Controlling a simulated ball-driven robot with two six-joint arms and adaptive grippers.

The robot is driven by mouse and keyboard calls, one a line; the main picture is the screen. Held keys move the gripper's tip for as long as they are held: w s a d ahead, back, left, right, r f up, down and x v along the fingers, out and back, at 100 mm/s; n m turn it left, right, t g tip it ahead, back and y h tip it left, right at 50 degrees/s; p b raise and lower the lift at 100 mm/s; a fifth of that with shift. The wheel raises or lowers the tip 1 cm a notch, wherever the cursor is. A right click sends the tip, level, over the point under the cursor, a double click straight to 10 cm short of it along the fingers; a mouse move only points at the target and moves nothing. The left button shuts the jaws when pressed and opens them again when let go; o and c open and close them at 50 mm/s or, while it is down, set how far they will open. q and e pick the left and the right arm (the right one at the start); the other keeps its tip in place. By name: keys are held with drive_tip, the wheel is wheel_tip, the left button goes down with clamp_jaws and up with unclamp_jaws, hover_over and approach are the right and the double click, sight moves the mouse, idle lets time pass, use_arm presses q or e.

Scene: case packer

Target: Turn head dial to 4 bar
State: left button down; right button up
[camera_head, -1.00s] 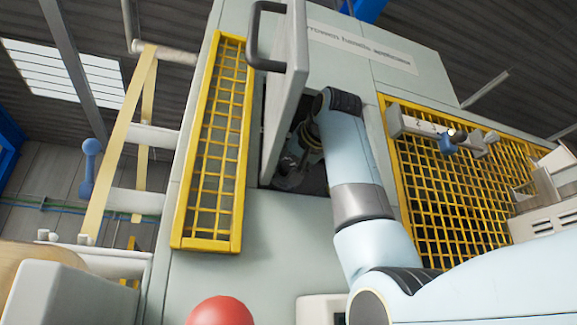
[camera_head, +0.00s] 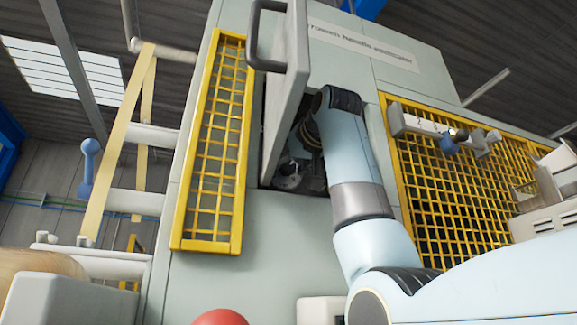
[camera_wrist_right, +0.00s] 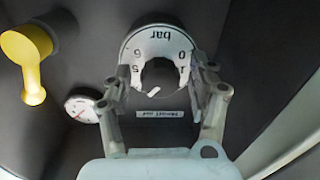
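The head dial (camera_wrist_right: 158,36) is in the right wrist view, a pale ring scale marked "bar" with 0, 1, 5 and 6 visible, upside down. Its centre is dark, with a small white pointer mark (camera_wrist_right: 153,92) at the lower edge. My right gripper (camera_wrist_right: 162,85) has its two fingers apart, one on each side of the dial; whether they touch it I cannot tell. My left gripper is not in view.
The cabinet door (camera_head: 287,85) stands open left of my arm. A yellow lever (camera_wrist_right: 28,55) and a small gauge (camera_wrist_right: 82,108) sit left of the dial. A label (camera_wrist_right: 160,113) is below it. Yellow mesh guards (camera_head: 212,150) flank the opening. A red ball (camera_head: 220,318) is low.

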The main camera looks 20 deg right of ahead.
drive_tip(key=s, duration=1.2)
drive_tip(key=shift+d, duration=0.45)
